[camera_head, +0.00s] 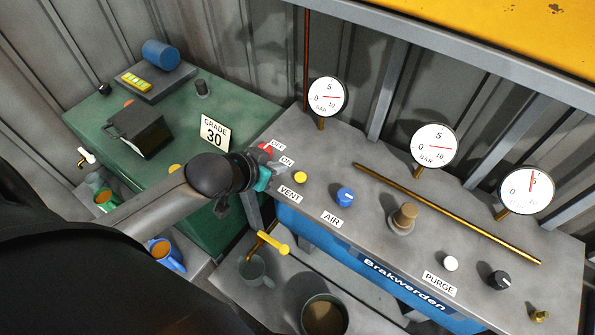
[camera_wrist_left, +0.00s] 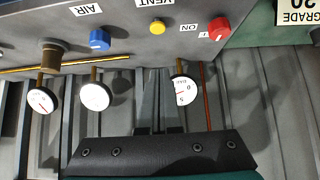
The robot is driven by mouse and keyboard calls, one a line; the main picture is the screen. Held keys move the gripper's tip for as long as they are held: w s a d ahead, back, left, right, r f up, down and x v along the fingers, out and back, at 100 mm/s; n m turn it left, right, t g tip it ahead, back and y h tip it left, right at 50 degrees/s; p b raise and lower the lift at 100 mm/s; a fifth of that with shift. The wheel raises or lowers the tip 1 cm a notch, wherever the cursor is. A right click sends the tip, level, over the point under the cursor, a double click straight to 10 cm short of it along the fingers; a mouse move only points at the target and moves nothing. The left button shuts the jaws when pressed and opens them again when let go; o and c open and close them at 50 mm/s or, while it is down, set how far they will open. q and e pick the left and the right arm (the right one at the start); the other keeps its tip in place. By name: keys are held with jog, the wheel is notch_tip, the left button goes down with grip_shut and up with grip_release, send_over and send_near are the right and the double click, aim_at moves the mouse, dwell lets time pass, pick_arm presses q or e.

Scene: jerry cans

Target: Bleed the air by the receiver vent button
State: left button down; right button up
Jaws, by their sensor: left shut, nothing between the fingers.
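The vent button is a small yellow round button (camera_head: 300,178) behind the VENT label (camera_head: 290,193) on the grey panel top. It also shows in the left wrist view (camera_wrist_left: 157,27), straight ahead of my fingers. My left gripper (camera_head: 281,174) is shut and empty, just left of the button in the head view. In the left wrist view its closed fingers (camera_wrist_left: 156,72) point towards the button, with a visible gap in the picture. Whether they touch the panel, I cannot tell. My right gripper is not in view.
A red knob (camera_head: 265,148) with OFF and ON labels is close behind my left gripper. A blue AIR knob (camera_head: 345,197) is right of the button. Three gauges (camera_head: 326,97) (camera_head: 434,146) (camera_head: 526,190) stand along the back. A yellow-handled tap (camera_head: 273,243) sticks out below the panel.

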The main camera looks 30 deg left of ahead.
pick_arm(q)
jog(key=b, duration=0.2)
send_over(303, 173)
jog(key=s, duration=0.3)
jog(key=f, duration=0.7)
jog(key=shift+w+a+f, duration=0.15)
jog(key=shift+a+f, duration=0.05)
jog(key=shift+a, duration=0.05)
notch_tip(303, 173, down, 2)
jog(key=shift+f, duration=0.85)
